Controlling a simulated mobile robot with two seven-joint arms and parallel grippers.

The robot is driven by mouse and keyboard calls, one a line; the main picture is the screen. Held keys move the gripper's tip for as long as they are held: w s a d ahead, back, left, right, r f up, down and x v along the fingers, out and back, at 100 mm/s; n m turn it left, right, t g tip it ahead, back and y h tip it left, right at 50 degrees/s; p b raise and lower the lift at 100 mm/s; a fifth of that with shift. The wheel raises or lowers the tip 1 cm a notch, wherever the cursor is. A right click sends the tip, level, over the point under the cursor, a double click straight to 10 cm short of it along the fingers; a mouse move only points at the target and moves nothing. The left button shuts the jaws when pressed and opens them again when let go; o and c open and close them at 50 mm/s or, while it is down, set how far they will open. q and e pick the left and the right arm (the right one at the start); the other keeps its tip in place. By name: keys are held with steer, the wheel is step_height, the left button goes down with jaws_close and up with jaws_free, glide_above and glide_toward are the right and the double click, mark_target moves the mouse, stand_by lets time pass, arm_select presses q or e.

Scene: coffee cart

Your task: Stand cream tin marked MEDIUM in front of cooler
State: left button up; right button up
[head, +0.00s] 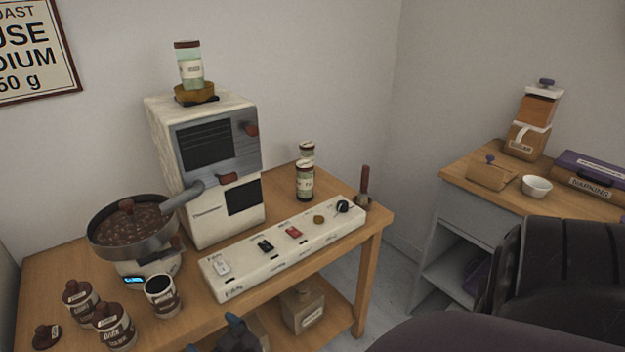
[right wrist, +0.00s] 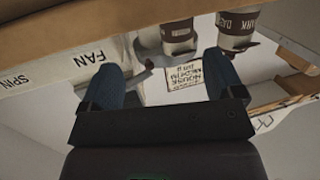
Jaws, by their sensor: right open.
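The cooler (head: 140,225), a round metal pan of brown beans on a pale base, stands at the left of the wooden cart. Two cream tins with brown lids, a rear one (head: 80,302) and a front one (head: 116,327), stand at the front left. An open cream tin (head: 162,296) stands just in front of the cooler. No MEDIUM label on a tin is readable. In the right wrist view, one tin (right wrist: 237,32) reads DARK and another (right wrist: 178,36) is beside it. My right gripper (head: 232,335) is open and empty at the cart's front edge; its fingers also show in the right wrist view (right wrist: 163,85).
A loose brown lid (head: 46,336) lies front left. A white switch panel (head: 285,252) runs along the front, with the cream roaster (head: 205,175) behind it. Two jars stand to its right, the nearer dark (head: 305,182). A box (head: 303,308) sits on the lower shelf.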

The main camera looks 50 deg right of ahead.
arm_select(q)
steer(key=shift+d, duration=0.15)
arm_select(e)
steer(key=s+d+f+n+g, duration=0.1)
steer(key=s+d+f+g, duration=0.1)
steer(key=s, duration=0.9)
steer(key=s+d+f+g+y, duration=0.1)
steer(key=s+d+f+g, duration=0.2)
steer(key=s, duration=0.9)
steer(key=shift+d+f+n+g, duration=0.15)
steer(key=shift+f+n+g, duration=0.25)
steer(key=shift+f+g, duration=0.3)
steer(key=shift+f, duration=0.1)
arm_select(q)
steer(key=shift+t, duration=0.3)
step_height(320, 180, up, 5)
steer(key=p, duration=0.5)
steer(key=shift+w+p, duration=0.1)
steer(key=shift+p, duration=0.3)
arm_select(e)
steer(key=shift+t, duration=0.4)
step_height(320, 180, up, 5)
steer(key=shift+d+f, duration=0.1)
steer(key=shift+f, duration=0.05)
arm_select(q)
steer(key=shift+a, duration=0.2)
arm_select(e)
steer(key=shift+w+r, duration=0.2)
steer(key=shift+w, duration=0.1)
